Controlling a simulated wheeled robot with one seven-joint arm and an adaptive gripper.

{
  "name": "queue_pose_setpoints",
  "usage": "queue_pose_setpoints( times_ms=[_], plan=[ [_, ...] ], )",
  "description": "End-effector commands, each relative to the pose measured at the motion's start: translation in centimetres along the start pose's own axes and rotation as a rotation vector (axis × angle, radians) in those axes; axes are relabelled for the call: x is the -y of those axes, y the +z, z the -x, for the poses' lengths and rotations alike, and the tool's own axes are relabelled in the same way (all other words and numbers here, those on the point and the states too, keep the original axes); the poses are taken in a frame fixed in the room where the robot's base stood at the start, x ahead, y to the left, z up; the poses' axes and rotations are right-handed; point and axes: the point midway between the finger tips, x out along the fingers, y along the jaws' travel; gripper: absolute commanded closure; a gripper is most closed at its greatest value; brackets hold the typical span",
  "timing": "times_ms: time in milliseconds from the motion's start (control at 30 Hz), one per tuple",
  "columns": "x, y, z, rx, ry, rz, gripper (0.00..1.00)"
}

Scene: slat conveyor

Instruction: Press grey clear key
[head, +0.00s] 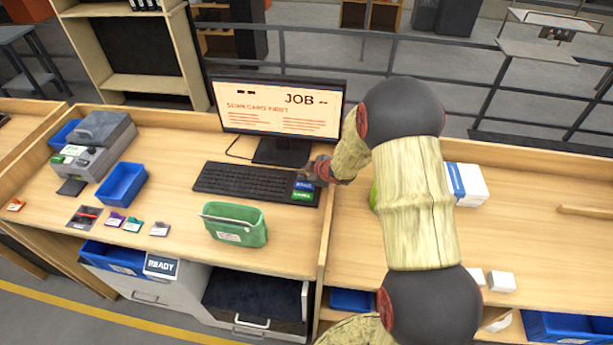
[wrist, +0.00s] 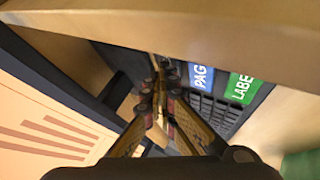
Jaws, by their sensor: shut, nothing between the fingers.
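The black keyboard (head: 245,182) lies on the desk in front of the monitor (head: 278,108). At its right end are a blue key (head: 303,186) and a green key (head: 303,196). In the wrist view the blue key (wrist: 201,75) reads "PAG" and the green key (wrist: 241,88) reads "LABE", both partly cut off. I cannot make out a grey clear key; my gripper covers the area behind the blue key. My gripper (head: 311,171) is shut and empty at the keyboard's right end. In the wrist view its fingertips (wrist: 160,75) are close to the keys; contact cannot be told.
A wooden divider (head: 327,235) stands just right of the keyboard and crosses the top of the wrist view. The monitor reads "JOB --" and "SCAN CARD FIRST". Several small cards and a blue tray (head: 122,184) lie left.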

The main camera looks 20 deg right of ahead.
Motion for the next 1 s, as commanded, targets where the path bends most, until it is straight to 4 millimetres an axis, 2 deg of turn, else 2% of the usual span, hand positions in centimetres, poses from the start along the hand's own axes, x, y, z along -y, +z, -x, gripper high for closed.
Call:
queue_pose_setpoints(
  times_ms=[367,767,1000],
  plan=[
    [-0.8,-0.8,1.2,0.001,-0.001,0.000,1.00],
    [-0.9,-0.9,1.3,0.000,-0.001,0.000,1.00],
    [-1.9,-1.9,2.6,0.000,0.000,0.000,1.00]
  ],
)
